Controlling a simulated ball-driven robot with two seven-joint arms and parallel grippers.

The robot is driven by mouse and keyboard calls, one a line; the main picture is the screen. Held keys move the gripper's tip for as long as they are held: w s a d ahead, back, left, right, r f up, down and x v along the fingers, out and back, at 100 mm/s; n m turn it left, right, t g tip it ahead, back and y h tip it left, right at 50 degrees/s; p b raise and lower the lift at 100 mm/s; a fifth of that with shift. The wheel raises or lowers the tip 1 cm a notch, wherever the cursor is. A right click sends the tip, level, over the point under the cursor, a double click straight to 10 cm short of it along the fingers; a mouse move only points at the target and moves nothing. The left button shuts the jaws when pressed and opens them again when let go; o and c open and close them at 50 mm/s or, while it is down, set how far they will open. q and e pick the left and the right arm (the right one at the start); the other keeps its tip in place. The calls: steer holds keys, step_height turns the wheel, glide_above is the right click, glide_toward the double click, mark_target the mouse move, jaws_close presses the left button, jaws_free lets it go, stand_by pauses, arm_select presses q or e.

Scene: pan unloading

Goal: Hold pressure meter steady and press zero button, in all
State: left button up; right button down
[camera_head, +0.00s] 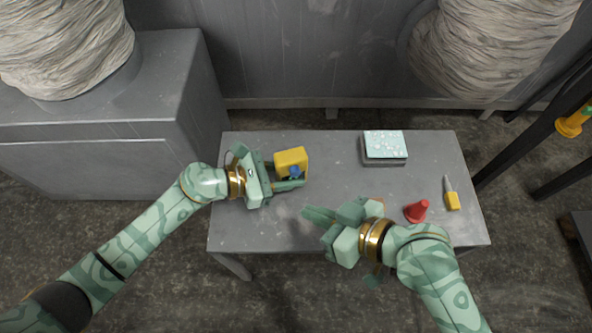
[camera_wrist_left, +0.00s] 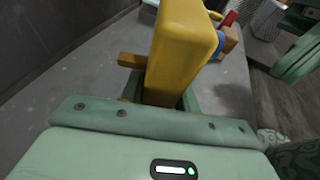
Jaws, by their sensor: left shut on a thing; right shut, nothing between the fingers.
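The pressure meter is a yellow block (camera_head: 291,158) with a blue part on its near side, above the left half of the grey table. My left gripper (camera_head: 285,176) is shut on it; it partly hides the meter's lower side. In the left wrist view the yellow body (camera_wrist_left: 180,50) stands upright between the fingers, with blue, brown and red parts showing at its right edge. I cannot make out which part is the zero button. My right gripper (camera_head: 308,214) is shut and empty, near the table's front edge, apart from the meter and to its lower right.
On the grey table (camera_head: 330,150), a pale-topped box (camera_head: 385,146) lies at the back right. A red cone (camera_head: 417,211) and a yellow-handled tool (camera_head: 452,198) lie on the right. The table's centre is clear. A grey cabinet (camera_head: 90,150) stands to the left.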

arm_select(q)
steer(key=o, duration=0.8)
steer(key=shift+o, duration=0.2)
steer(key=shift+a, duration=0.1)
